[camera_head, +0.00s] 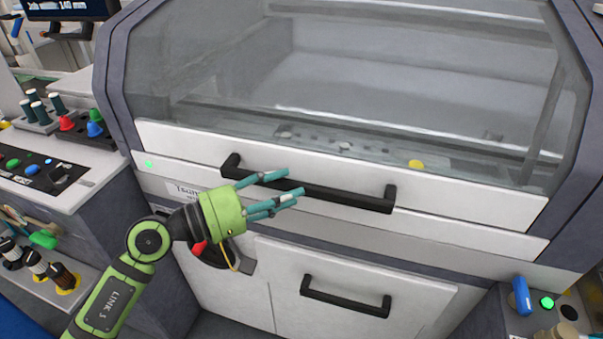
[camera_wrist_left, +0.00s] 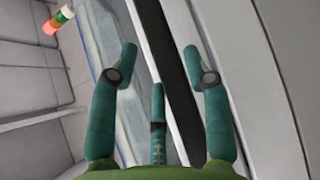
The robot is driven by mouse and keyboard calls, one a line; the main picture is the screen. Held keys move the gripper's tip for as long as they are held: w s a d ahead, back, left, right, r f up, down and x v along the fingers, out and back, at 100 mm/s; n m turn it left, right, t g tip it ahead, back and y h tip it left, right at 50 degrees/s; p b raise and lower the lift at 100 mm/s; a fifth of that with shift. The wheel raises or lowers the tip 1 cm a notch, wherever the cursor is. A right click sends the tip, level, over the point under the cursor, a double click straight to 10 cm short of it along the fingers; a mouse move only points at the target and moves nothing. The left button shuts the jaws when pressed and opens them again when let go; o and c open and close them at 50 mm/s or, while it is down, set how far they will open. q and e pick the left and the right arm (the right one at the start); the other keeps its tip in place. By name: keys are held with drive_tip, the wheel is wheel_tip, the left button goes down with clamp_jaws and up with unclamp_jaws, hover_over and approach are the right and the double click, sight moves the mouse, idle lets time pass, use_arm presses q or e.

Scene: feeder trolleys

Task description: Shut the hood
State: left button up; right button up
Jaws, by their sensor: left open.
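The hood (camera_head: 400,75) of the grey machine has a large clear window and a white lower rail (camera_head: 480,190) in the head view. A long black handle (camera_head: 375,201) is fixed along this rail. The rail lies close above the white front panel; I cannot tell whether a gap is left. My left gripper (camera_head: 292,182) is open and empty, its teal fingers in front of the handle's left half. In the left wrist view the handle (camera_wrist_left: 172,70) runs between the spread fingers (camera_wrist_left: 160,60); contact cannot be told. My right gripper is not in view.
Below is a cabinet door with a second black handle (camera_head: 345,296). At left, a side bench holds red and blue knobs (camera_head: 94,122) and a button panel (camera_head: 35,170). At lower right are a blue lever (camera_head: 522,295) and a green button (camera_head: 547,302). A screen (camera_head: 68,8) stands at upper left.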

sight(301, 183)
use_arm(q)
drive_tip(key=shift+p+x, duration=0.45)
drive_tip(key=shift+x, duration=1.45)
clamp_jaws()
drive_tip(key=s+a+r+p, duration=0.1)
drive_tip(key=s+r+p, duration=0.2)
drive_tip(key=r+p, duration=0.3)
drive_tip(key=shift+s+a+r+n, duration=0.2)
drive_tip(key=shift+s+r+n, duration=0.15)
drive_tip(key=shift+r, duration=0.55)
